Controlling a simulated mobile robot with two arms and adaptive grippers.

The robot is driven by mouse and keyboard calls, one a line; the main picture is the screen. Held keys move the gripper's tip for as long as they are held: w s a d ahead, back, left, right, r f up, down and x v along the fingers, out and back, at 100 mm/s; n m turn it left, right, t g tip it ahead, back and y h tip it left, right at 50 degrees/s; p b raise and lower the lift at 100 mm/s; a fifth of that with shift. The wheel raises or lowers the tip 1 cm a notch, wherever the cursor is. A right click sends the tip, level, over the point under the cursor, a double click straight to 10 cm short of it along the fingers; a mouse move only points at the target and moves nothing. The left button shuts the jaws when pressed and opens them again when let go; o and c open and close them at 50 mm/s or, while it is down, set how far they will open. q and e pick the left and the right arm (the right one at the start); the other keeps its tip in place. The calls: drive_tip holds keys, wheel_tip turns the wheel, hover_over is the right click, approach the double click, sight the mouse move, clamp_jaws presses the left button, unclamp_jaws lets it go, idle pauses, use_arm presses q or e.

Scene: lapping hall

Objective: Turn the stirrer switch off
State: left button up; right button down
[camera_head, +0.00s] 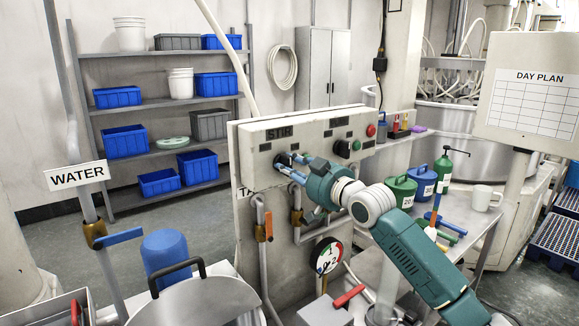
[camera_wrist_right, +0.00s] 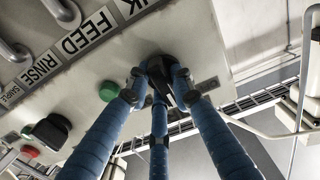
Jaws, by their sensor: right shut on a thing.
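The control box (camera_head: 330,126) hangs on a pale panel, with a STIR label (camera_head: 278,133) at its left end. Below that label, my right gripper (camera_head: 284,161) reaches in from the right with its blue fingers closed around the stirrer switch. The switch is a dark knob (camera_wrist_right: 160,70) in the right wrist view, between the fingertips and partly hidden by them. My left gripper is not in view.
A black switch (camera_head: 342,148) and a red button (camera_head: 371,130) sit further right on the box. A green button (camera_wrist_right: 108,90) is beside the fingers. Below are a gauge (camera_head: 326,256) and pipes with an orange-handled valve (camera_head: 261,233). A table with green and blue cans stands right.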

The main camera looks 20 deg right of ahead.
drive_tip(key=c, duration=1.5)
unclamp_jaws()
drive_tip(key=v, duration=1.2)
